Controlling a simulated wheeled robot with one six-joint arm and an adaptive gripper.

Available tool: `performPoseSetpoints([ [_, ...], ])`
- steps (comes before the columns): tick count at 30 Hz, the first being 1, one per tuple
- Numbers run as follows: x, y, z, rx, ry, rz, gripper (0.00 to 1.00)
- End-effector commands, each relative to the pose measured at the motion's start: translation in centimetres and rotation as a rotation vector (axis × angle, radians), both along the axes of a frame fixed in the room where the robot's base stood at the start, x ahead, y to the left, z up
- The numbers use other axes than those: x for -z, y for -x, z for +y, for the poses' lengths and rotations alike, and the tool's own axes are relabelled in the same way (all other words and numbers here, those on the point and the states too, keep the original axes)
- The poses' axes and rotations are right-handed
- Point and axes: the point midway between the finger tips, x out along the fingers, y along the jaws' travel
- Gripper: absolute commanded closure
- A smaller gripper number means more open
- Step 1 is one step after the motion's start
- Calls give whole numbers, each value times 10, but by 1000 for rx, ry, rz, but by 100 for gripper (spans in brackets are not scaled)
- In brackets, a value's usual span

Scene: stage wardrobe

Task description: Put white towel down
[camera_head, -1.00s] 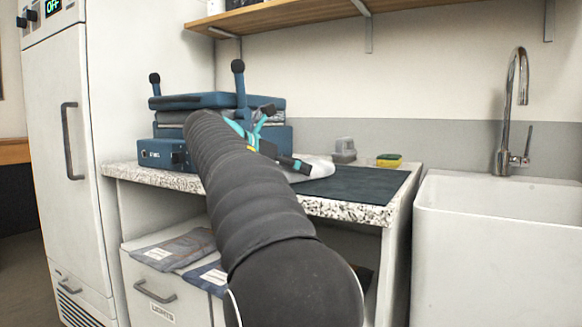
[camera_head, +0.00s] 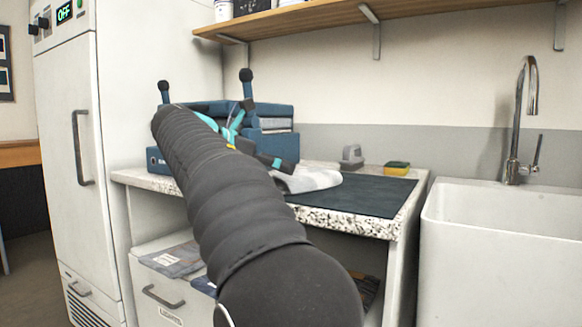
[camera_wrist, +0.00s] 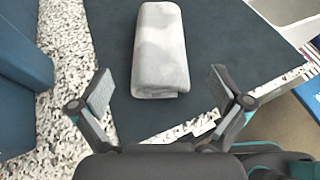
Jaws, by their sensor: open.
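The white towel (camera_wrist: 160,50) lies folded in a narrow block on the dark mat (camera_wrist: 215,40) in the wrist view. My gripper (camera_wrist: 160,91) is open, with its pads spread wide on either side of the towel's near end. No pad visibly touches it. In the head view the towel (camera_head: 312,180) lies at the mat's left end on the speckled counter, partly behind my arm. My gripper is mostly hidden behind the arm there.
A blue press-like machine (camera_head: 275,118) with upright knobs stands left on the counter. A yellow-green sponge (camera_head: 397,168) and a grey object (camera_head: 352,155) sit behind the mat. The sink (camera_head: 505,225) is at right, a shelf (camera_head: 300,22) above. The mat's right part is clear.

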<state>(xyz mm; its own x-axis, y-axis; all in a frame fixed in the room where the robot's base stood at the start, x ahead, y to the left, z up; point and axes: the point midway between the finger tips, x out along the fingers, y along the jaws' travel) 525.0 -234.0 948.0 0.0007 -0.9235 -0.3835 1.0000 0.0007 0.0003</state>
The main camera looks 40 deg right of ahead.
Motion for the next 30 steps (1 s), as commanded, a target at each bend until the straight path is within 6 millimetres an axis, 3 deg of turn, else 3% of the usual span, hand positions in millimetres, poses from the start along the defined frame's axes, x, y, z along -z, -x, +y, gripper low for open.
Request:
performPoseSetpoints([
  [3, -10, 0, 20, -3, 0, 0, 0],
  [9, -17, 0, 38, 0, 1, 0, 0],
  [21, -14, 3, 42, -2, -11, -16, 0],
  [26, 11, 19, 50, -17, -112, -155, 0],
  [30, 60, 46, 69, 7, -300, -374, 0],
])
